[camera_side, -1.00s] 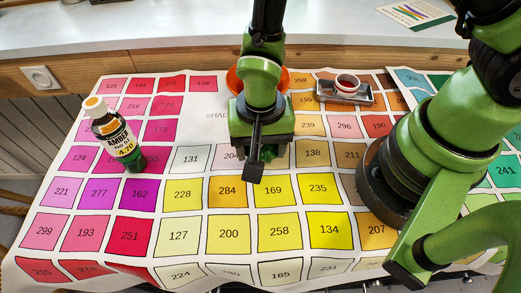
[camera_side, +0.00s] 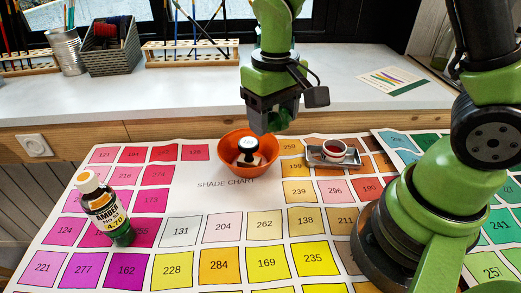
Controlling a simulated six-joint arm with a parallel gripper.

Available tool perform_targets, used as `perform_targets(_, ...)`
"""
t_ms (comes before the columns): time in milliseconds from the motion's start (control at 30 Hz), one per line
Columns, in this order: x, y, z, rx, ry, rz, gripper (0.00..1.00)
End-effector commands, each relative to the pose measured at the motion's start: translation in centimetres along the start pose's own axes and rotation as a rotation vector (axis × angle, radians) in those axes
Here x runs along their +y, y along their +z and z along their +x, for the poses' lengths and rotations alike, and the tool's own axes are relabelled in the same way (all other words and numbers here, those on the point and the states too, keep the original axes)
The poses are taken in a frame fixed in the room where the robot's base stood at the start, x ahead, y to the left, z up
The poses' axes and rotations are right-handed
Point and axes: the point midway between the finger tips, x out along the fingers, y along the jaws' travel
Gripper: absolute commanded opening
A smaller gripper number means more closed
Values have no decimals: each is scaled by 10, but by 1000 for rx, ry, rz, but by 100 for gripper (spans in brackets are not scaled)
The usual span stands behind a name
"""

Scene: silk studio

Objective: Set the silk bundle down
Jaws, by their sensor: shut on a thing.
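My gripper (camera_side: 270,122) is raised above the shade chart cloth (camera_side: 210,200), fingers pointing down. It is shut on a small green thing (camera_side: 282,120), apparently the silk bundle, which shows partly between the dark fingers. The rest of the bundle is hidden by the gripper. In the picture the fingertips are just above and right of an orange bowl (camera_side: 233,182). A dark stamp-like thing with a pale top (camera_side: 248,148) stands in the bowl.
Brush racks (camera_side: 190,52) and a basket (camera_side: 108,60) are at the back. The middle squares are clear.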

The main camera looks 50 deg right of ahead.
Motion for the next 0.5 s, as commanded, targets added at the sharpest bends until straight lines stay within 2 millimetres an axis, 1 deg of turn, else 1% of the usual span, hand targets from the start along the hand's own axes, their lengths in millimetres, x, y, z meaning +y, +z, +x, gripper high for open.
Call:
perform_targets(33,10,-4,-6,4,-1,-33,36)
perform_targets(100,20,-6,-11,3,-1,-86,36)
perform_targets(200,30,-8,-16,2,0,-138,36)
perform_targets(333,35,-8,-19,0,-1,-171,36)
perform_targets(500,34,-8,-18,0,-1,-174,36)
